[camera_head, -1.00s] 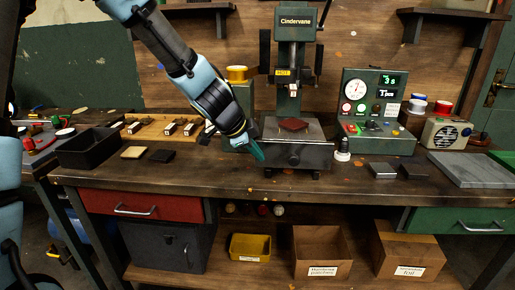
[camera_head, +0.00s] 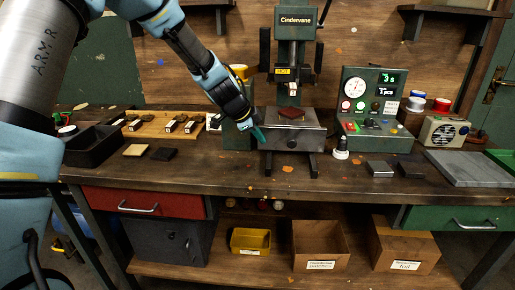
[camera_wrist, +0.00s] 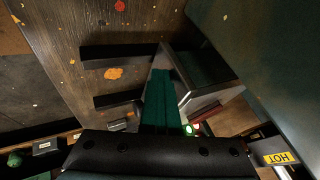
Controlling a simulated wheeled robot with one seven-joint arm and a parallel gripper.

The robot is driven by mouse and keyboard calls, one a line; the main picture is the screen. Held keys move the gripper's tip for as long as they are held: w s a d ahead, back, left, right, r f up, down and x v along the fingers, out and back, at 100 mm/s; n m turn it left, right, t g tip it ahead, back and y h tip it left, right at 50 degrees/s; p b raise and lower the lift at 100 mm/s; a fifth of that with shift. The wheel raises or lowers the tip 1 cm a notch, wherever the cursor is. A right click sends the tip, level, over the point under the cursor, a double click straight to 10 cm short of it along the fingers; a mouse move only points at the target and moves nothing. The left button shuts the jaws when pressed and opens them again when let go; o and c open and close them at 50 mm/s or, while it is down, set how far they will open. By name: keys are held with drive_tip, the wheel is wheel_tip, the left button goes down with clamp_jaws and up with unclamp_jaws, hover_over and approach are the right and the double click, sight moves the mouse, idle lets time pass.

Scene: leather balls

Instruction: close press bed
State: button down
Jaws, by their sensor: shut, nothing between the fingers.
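The press bed (camera_head: 308,141) is a grey metal slab under the green Cindervane press (camera_head: 295,60). Two dark rails (camera_head: 313,165) stick out in front of it over the bench. A dark red leather piece (camera_head: 291,113) lies on the bed. My gripper (camera_head: 260,138) is shut and empty, its green fingers at the left end of the bed's front. In the wrist view the fingers (camera_wrist: 160,100) lie alongside the bed edge (camera_wrist: 188,95), with the rails (camera_wrist: 112,54) pointing away to the left. I cannot tell if they touch the bed.
A control box (camera_head: 374,110) with gauge and display stands right of the press, with a small bottle (camera_head: 341,148) before it. A wooden rack (camera_head: 165,124) and black tray (camera_head: 93,146) are on the left. The bench front before the rails is clear.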

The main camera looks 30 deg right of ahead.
drive_tip(key=w+d, duration=0.4)
drive_tip(key=w, duration=0.1)
drive_tip(key=shift+d, duration=0.1)
idle(0.4)
